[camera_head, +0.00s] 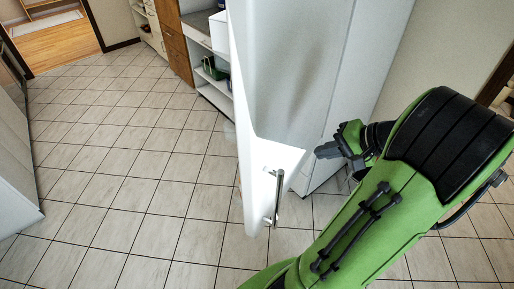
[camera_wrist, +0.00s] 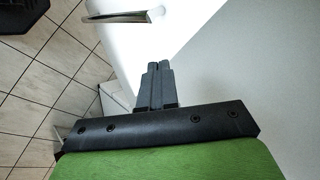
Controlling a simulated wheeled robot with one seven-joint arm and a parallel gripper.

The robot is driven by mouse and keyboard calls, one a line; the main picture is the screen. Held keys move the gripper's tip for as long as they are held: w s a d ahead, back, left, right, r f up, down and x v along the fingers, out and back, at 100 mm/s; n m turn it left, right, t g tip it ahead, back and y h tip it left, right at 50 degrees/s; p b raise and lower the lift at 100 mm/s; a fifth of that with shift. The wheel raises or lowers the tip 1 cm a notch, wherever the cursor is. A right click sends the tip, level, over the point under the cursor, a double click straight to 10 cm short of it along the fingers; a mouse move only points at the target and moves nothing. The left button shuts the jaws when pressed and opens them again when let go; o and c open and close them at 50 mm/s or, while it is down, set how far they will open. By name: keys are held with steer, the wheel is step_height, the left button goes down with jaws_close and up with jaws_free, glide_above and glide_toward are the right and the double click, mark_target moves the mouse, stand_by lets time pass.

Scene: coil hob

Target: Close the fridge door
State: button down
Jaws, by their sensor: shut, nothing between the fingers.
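The white fridge door (camera_head: 247,150) stands open in the head view, swung out toward me. Its metal bar handle (camera_head: 279,198) is near the bottom of the picture and also shows at the top of the wrist view (camera_wrist: 125,18). The fridge body (camera_head: 370,50) is behind it, on the right. My gripper (camera_head: 320,151) is just right of the door, above and right of the handle. Its fingers are together and empty in the wrist view (camera_wrist: 154,67), pointing at white and grey surfaces. I cannot tell whether the fingertips touch the door.
The tiled floor (camera_head: 120,190) left of the door is clear. Open shelves and drawers (camera_head: 205,75) stand beyond the door. A pale cabinet (camera_head: 15,165) is at the left edge. A wall (camera_head: 450,50) rises behind my arm on the right.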

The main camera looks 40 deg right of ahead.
steer(key=b, duration=0.3)
glide_toward(272, 154)
step_height(272, 154, down, 4)
steer(key=w, duration=0.1)
steer(key=w+a, duration=0.1)
steer(key=shift+w+f, duration=0.1)
steer(key=shift+w, duration=0.3)
steer(key=shift+w+a, duration=0.2)
steer(key=shift+w, duration=0.3)
